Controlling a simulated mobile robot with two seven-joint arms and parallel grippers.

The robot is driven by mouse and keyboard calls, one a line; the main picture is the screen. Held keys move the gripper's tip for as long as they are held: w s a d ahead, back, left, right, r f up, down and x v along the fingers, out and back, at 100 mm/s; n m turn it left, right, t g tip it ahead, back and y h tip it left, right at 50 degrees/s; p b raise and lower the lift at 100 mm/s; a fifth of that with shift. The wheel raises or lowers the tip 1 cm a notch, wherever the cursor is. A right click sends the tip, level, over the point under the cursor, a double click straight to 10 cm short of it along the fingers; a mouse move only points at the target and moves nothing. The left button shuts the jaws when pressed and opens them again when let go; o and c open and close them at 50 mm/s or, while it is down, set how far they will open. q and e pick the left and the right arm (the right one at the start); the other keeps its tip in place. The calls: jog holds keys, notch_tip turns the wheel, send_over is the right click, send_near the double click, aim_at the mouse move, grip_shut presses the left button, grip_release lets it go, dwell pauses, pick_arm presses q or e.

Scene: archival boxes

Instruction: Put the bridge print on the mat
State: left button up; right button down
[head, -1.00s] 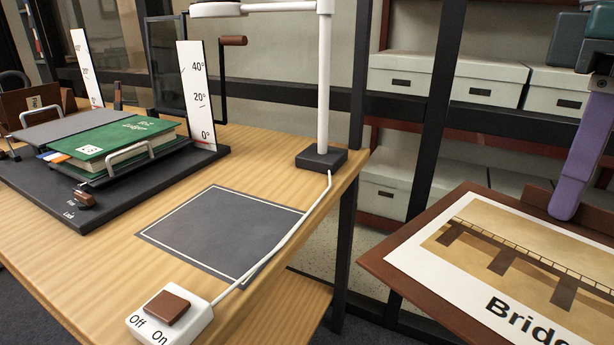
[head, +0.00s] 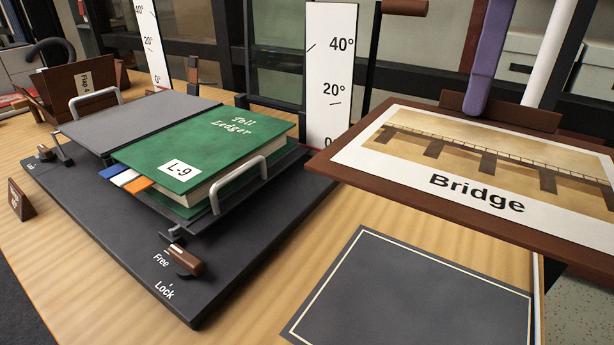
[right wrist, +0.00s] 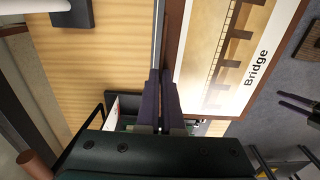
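The bridge print (head: 480,165), a tan picture of a bridge labelled "Bridge" on a brown board, is held in the air, seemingly level, above the table. My right gripper (head: 478,104) is shut on the brown rail along the board's far edge; its purple fingers also grip it in the right wrist view (right wrist: 160,95).
A black stand (head: 190,295) with a green ledger (head: 215,150) and wire handles stands left of the mat. A white angle scale (head: 331,75) rises behind the board's left edge. The lamp post (head: 550,55) is behind the print.

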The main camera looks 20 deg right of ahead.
jog(key=b, duration=0.3)
send_over(423, 263)
notch_tip(423, 263, down, 14)
jog(key=shift+f, duration=0.15)
notch_tip(423, 263, down, 5)
jog(key=shift+f+b, duration=0.1)
jog(key=shift+b, duration=0.9)
jog(key=shift+f, duration=0.25)
jog(key=c, duration=1.5)
grip_release()
jog(key=shift+f, duration=0.15)
jog(key=o, duration=0.4)
jog(key=shift+r+p, duration=1.65)
jog(key=shift+r, duration=4.55)
